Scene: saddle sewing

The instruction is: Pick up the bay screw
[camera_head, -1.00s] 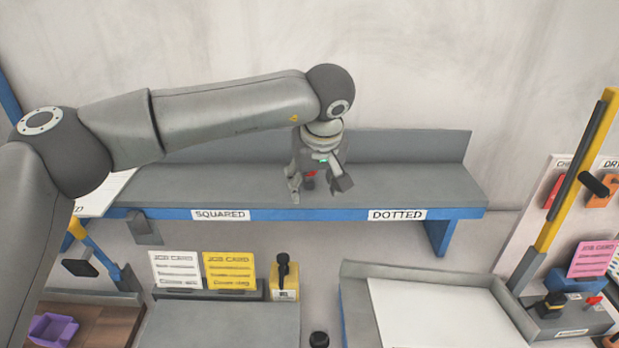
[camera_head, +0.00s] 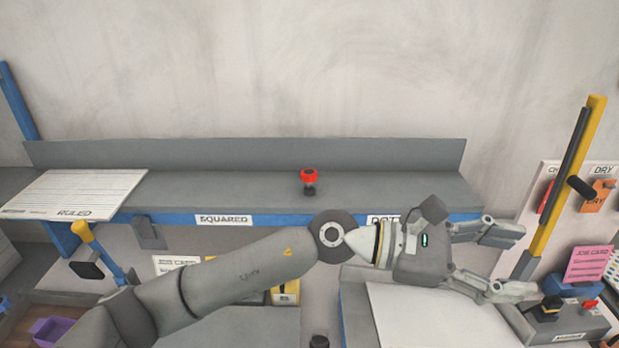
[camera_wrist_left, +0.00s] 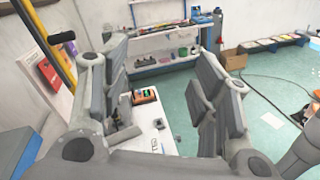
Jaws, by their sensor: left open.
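A small knob with a red top and a black base (camera_head: 309,181) stands upright on the grey shelf (camera_head: 240,188), between the SQUARED and DOTTED labels. It is the likeliest bay screw, but no label on it confirms this. My left gripper (camera_head: 522,262) is open and empty, in front of and to the right of the shelf, with its fingers pointing right, away from the knob. In the left wrist view its two fingers (camera_wrist_left: 166,105) stand wide apart with nothing between them. My right gripper is not in view.
A RULED sheet (camera_head: 75,192) lies at the shelf's left end. A white board (camera_head: 440,318) lies below my left gripper. A yellow and black post (camera_head: 568,175) and a DRY tag panel stand right. The shelf around the knob is clear.

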